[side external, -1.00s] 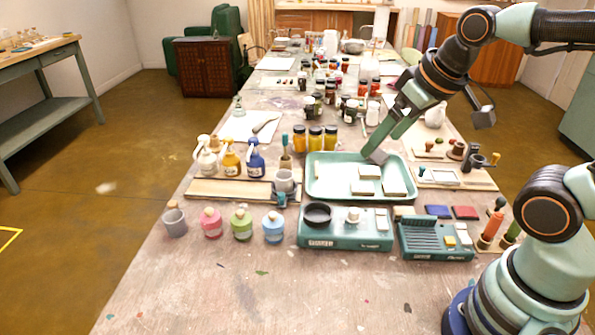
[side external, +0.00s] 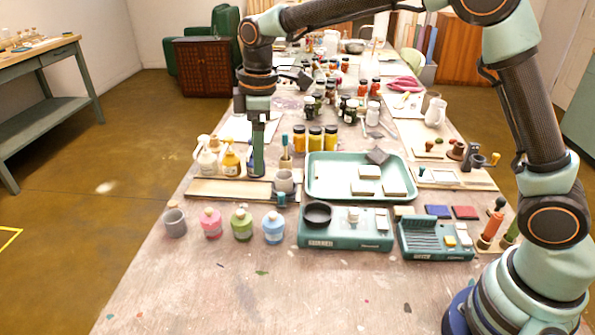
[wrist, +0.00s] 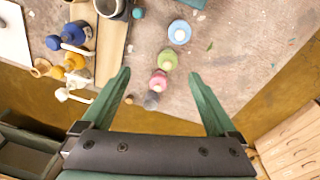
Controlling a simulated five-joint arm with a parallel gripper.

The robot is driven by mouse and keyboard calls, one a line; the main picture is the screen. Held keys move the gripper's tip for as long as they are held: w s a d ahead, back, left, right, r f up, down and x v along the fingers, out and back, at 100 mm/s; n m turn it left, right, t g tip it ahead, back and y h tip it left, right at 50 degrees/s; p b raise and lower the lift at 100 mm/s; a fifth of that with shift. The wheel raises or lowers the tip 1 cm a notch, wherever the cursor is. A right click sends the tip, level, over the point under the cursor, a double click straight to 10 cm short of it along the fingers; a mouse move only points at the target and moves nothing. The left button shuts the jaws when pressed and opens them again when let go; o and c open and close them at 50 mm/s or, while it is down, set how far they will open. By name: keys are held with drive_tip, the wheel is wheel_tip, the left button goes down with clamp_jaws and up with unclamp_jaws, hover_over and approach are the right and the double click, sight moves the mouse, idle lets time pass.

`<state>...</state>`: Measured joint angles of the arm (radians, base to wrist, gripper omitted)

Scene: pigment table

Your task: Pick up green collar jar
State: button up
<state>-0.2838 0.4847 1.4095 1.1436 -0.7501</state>
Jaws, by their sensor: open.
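The green jar (side external: 241,224) with a pale stopper stands upright on the table between the pink jar (side external: 211,223) and the blue jar (side external: 273,227). In the wrist view the green jar (wrist: 167,59) shows between my finger lines, with the pink jar (wrist: 158,80) just below it and the blue jar (wrist: 179,32) above. My gripper (side external: 257,174) points down over the wooden board, behind the jar row in the side view. In the wrist view my gripper (wrist: 160,73) has its two green fingers wide apart, with nothing held.
The teal tray (side external: 330,192) and scale (side external: 347,243) are to the right. Table in front of the jars is clear.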

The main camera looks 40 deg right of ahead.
sight(240, 216)
drive_tip(key=a+f+n, duration=0.1)
drive_tip(key=f, duration=0.1)
drive_tip(key=w+a+f+n, duration=0.1)
drive_tip(key=a+f, duration=0.1)
drive_tip(key=w+a+f+n+g, duration=0.1)
drive_tip(key=a+f, duration=0.1)
drive_tip(key=f, duration=0.1)
drive_tip(key=shift+w, duration=0.1)
wheel_tip(240, 216, down, 7)
drive_tip(key=shift+r, duration=0.15)
drive_tip(key=shift+s+d+f, duration=0.1)
drive_tip(key=shift+s+f, duration=0.05)
drive_tip(key=shift+f, duration=1.2)
drive_tip(key=shift+s+d+f, duration=0.1)
drive_tip(key=shift+s+f, duration=0.05)
drive_tip(key=shift+f, duration=1.2)
clamp_jaws()
drive_tip(key=shift+r, duration=0.15)
